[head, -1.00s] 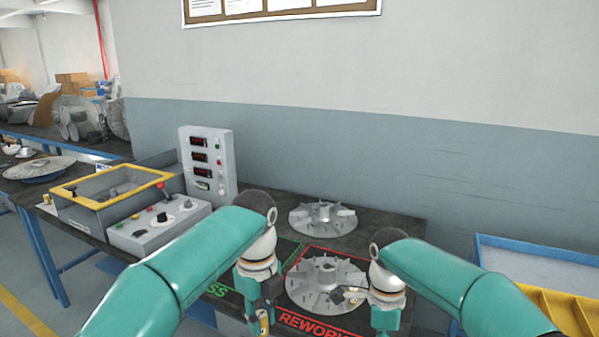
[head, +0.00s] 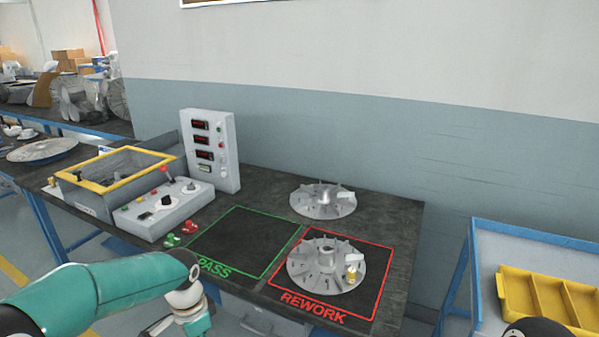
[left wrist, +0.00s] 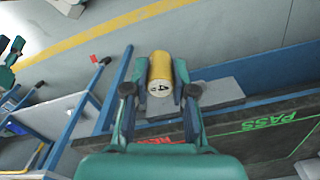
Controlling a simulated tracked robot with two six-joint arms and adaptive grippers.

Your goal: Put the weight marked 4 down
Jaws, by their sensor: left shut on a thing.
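The weight marked 4 (left wrist: 161,76) is a brass-yellow cylinder with a pale end face bearing a dark 4. It shows in the left wrist view between the fingers of my left gripper (left wrist: 160,91), which is shut on it. Floor and the bench edge lie behind it. In the head view my left gripper (head: 178,326) is at the bottom edge, in front of the bench, and the weight cannot be made out there. My right gripper is out of view.
A finned wheel (head: 310,262) with a small brass piece (head: 351,274) lies in the red REWORK square (head: 372,302). Another finned wheel (head: 323,201) lies behind. The green PASS square (head: 235,240) is clear. Red and green pieces (head: 181,234) lie left of it. A yellow tray (head: 545,300) is at right.

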